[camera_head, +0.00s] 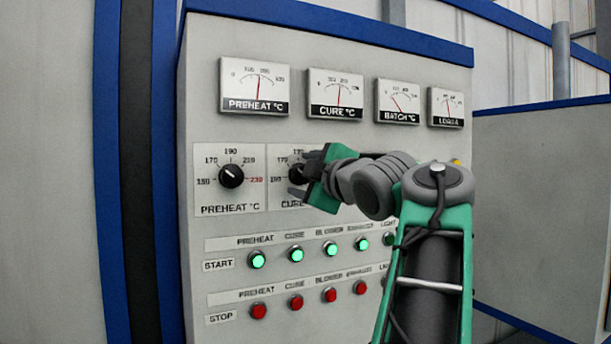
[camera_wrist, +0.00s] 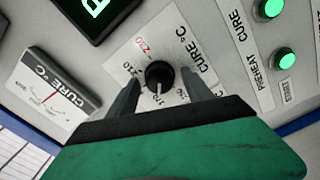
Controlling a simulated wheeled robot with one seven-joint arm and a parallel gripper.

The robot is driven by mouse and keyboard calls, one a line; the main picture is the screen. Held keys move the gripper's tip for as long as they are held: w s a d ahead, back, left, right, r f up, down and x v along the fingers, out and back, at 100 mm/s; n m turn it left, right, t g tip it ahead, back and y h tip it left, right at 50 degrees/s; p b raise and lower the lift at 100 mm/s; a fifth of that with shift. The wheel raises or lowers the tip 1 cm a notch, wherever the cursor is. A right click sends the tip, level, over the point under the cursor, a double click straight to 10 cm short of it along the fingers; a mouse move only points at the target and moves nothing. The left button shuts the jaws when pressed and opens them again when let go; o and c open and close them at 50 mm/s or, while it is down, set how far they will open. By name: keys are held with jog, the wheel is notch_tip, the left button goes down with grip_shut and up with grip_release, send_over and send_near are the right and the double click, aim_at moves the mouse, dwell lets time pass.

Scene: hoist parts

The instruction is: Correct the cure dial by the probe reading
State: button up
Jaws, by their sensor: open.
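The cure dial, a round black knob on a white scale plate, shows in the wrist view (camera_wrist: 159,74) and is partly covered by my gripper in the head view (camera_head: 296,173). Its white pointer aims near the 170 mark in the wrist view. My gripper (camera_wrist: 161,79) is open, with one dark finger on each side of the knob; I cannot tell whether they touch it. The cure meter (camera_head: 336,94) has its needle near mid-scale. The batch meter (camera_head: 397,102) has its needle tilted left. A dark display (camera_wrist: 98,10) with bright green characters is cut off in the wrist view.
The preheat dial (camera_head: 231,176) sits left of the cure dial, below the preheat meter (camera_head: 254,87). Lit green start buttons (camera_head: 296,254) and red stop buttons (camera_head: 296,302) run in rows below. A fourth meter (camera_head: 446,108) is at the right.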

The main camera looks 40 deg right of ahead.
jog(key=v, duration=0.7)
jog(key=shift+s, duration=0.4)
jog(key=shift+a, duration=0.1)
